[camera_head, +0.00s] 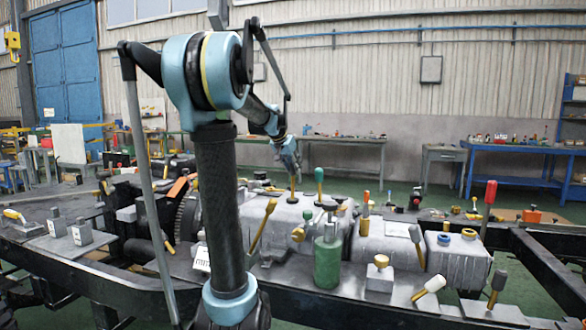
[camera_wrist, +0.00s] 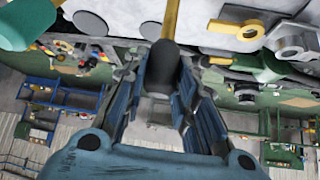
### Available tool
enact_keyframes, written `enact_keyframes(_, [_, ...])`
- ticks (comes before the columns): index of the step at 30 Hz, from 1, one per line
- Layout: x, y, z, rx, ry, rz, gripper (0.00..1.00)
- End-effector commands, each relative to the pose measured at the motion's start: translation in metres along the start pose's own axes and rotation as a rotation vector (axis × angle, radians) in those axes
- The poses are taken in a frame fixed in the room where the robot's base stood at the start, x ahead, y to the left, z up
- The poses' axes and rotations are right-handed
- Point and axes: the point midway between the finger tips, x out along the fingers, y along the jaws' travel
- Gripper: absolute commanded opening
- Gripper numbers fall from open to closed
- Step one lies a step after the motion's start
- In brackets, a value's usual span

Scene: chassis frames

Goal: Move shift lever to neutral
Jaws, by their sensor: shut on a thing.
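My gripper (camera_head: 290,158) reaches down over the grey gearbox housing (camera_head: 275,218) in the head view. It is shut on a shift lever (camera_head: 292,184), which stands nearly upright from a dark round base on top of the housing. In the wrist view the blue fingers of my gripper (camera_wrist: 164,72) close around the lever's dark knob (camera_wrist: 163,62), and its olive rod runs up to the pale housing. The knob is hidden by the fingers in the head view. A lever with a green knob (camera_head: 319,174) stands just right of the held one.
A yellow-handled lever (camera_head: 263,225) leans in front of the housing. A green cylinder (camera_head: 327,260) stands at the front. A red-topped lever (camera_head: 488,205) rises at the right. Dark chassis rails (camera_head: 60,275) surround the parts, and workbenches (camera_head: 345,143) line the back wall.

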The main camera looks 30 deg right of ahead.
Motion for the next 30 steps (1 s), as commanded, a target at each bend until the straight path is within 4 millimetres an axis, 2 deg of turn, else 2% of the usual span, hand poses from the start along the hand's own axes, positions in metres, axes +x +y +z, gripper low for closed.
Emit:
enact_keyframes(15, [-0.0051,-0.0002,0.0064,0.007,0.045,-0.011,0.00])
enact_keyframes(16, [-0.0050,-0.0001,0.0064,0.007,0.045,-0.011,0.31])
enact_keyframes(18, [-0.0050,0.0000,0.0063,0.007,0.045,-0.011,0.46])
enact_keyframes(30, [-0.0079,0.0007,0.0060,0.006,0.046,-0.009,0.46])
